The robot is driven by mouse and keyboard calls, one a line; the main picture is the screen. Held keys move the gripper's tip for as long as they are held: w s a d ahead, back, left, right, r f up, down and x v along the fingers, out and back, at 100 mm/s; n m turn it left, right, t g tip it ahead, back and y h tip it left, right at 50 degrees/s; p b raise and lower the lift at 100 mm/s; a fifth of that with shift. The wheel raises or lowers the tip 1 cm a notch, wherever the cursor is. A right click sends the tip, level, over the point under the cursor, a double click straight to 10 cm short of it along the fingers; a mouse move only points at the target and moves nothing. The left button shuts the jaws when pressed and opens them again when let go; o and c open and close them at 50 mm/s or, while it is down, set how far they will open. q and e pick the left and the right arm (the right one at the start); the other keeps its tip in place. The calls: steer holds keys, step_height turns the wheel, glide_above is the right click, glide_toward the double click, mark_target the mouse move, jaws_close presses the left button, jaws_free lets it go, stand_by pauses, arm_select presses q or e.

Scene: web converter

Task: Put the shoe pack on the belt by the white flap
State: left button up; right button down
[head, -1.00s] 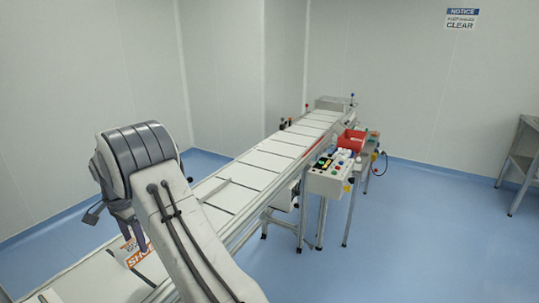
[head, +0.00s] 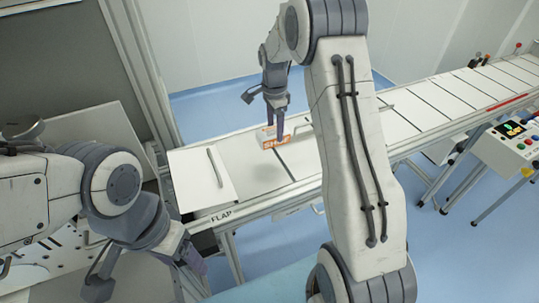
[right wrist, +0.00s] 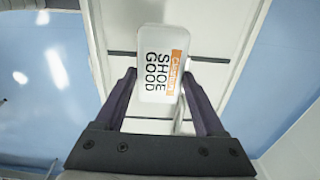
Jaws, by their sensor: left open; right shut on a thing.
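The shoe pack (head: 268,137), a small white box with an orange panel, is over the white belt (head: 265,174), to the right of the flap. My right gripper (head: 275,122) is shut on it from above. In the right wrist view the pack (right wrist: 155,70) stands between the fingers, its "SHOE GOOD" lettering showing. I cannot tell whether the pack touches the belt. The white flap (head: 192,184), a plate with a bar handle, lies at the belt's left end above a "FLAP" label. My left gripper (head: 145,275) is open at lower left, apart from the pack.
A metal rail (head: 290,208) runs along the belt's near side. A button console (head: 510,148) stands at the right. A dark grey machine wall (head: 65,65) rises behind the flap. The belt right of my right arm is clear.

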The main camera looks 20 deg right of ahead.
steer(key=s+a+f, duration=0.1)
steer(key=a, duration=0.1)
steer(key=s+a+f+p, duration=0.1)
steer(key=s+a+f, duration=0.2)
steer(key=s+a, duration=0.1)
steer(key=shift+f+p, duration=0.4)
step_height(320, 180, down, 3)
steer(key=shift+w+f+p, duration=0.1)
steer(key=shift+f+p, duration=0.1)
steer(key=shift+p, duration=0.4)
steer(key=shift+f, duration=0.15)
steer(key=shift+f, duration=0.2)
jaws_free()
steer(key=shift+r, duration=0.1)
